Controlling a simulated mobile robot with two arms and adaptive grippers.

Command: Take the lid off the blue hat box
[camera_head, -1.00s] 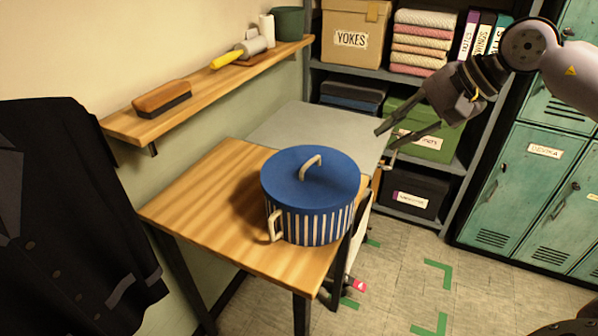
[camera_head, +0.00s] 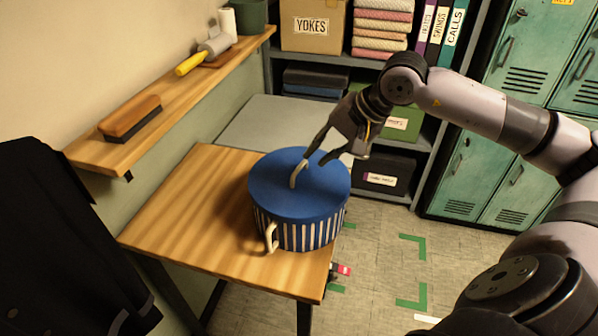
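The blue hat box (camera_head: 300,235) has blue and white stripes and a cream side handle. It stands upright near the right end of the wooden table (camera_head: 190,210). My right gripper (camera_head: 316,158) reaches in from the right, over the far right part of the lid. Its fingers are apart and nothing is between them. One fingertip is close to the lid handle; I cannot tell whether they touch. My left gripper is not in view.
A wall shelf (camera_head: 185,90) on the left carries a brush (camera_head: 130,118) and a yellow-handled roller (camera_head: 203,53). A dark jacket (camera_head: 60,240) hangs at the left. A grey surface (camera_head: 275,125) lies behind the table. Teal lockers (camera_head: 495,165) stand at the right. The table's left half is clear.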

